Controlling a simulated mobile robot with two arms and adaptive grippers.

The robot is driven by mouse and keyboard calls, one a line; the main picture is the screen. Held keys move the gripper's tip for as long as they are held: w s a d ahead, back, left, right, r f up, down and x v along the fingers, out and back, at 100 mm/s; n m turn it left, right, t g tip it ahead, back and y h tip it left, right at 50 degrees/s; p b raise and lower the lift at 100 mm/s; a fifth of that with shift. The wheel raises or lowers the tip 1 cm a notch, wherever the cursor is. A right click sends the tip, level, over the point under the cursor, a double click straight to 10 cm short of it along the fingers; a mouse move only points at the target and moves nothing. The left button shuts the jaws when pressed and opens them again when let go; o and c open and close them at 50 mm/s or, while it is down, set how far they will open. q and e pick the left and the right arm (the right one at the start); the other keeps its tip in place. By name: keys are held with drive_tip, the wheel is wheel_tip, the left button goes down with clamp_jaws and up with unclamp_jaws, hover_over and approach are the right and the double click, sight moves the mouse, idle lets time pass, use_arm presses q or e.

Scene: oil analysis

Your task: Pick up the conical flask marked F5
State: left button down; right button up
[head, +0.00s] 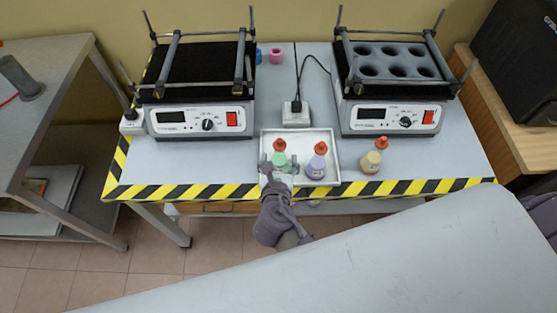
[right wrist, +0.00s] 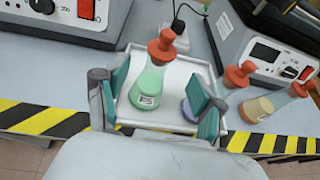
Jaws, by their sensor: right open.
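The conical flask marked F5 (right wrist: 148,84) holds green liquid and has an orange-red stopper. It stands upright in a white tray, and it also shows in the head view (head: 279,159). My right gripper (head: 280,168) is open at the near side of this flask. In the right wrist view, the fingers of my right gripper (right wrist: 160,88) are spread, with the flask between them in the picture, nearer the left finger. I see no contact with the flask. My left gripper is not in view.
A purple flask (head: 317,164) stands right of F5 in the same tray (head: 300,138); the right finger partly hides it in the wrist view. A yellow flask (head: 372,160) stands on the table beyond the tray. Two shaker machines (head: 205,120) (head: 390,118) stand behind.

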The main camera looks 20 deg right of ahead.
sight(279, 152)
drive_tip(key=x, duration=0.6)
drive_tip(key=shift+w+p, duration=0.25)
drive_tip(key=shift+p, duration=0.1)
drive_tip(key=shift+c, duration=0.3)
clamp_jaws()
